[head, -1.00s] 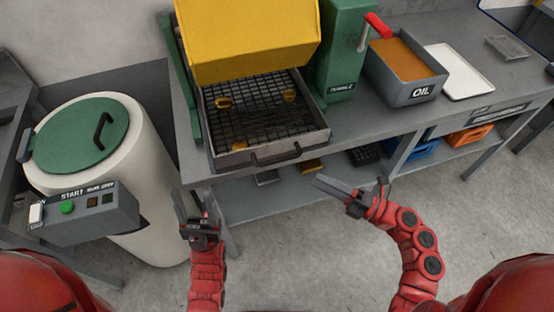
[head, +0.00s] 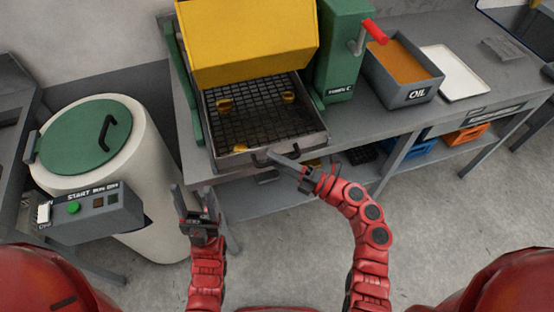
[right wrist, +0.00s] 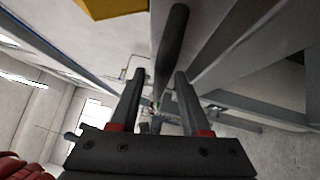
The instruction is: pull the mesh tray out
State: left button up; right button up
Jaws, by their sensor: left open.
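The mesh tray (head: 222,160) sits under the raised yellow hood of the bench machine, its front end projecting towards me. A few copper coils (head: 288,97) lie on its mesh. Its dark front handle (head: 257,161) is partly hidden behind my right gripper (head: 283,161). In the right wrist view, a dark bar, which looks like the handle (right wrist: 172,45), runs between the lines of my right fingers (right wrist: 157,90). Those fingers are apart, with gaps beside the bar. My left gripper (head: 193,192) is open and empty, below and left of the tray.
The yellow hood (head: 245,45) stands above the tray's back. An oil bin (head: 408,92) and a white tray (head: 455,75) are at the right. A white drum with a green lid (head: 85,138) stands left. Open floor lies in front of the bench (head: 380,140).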

grip_shut()
dwell(1.3)
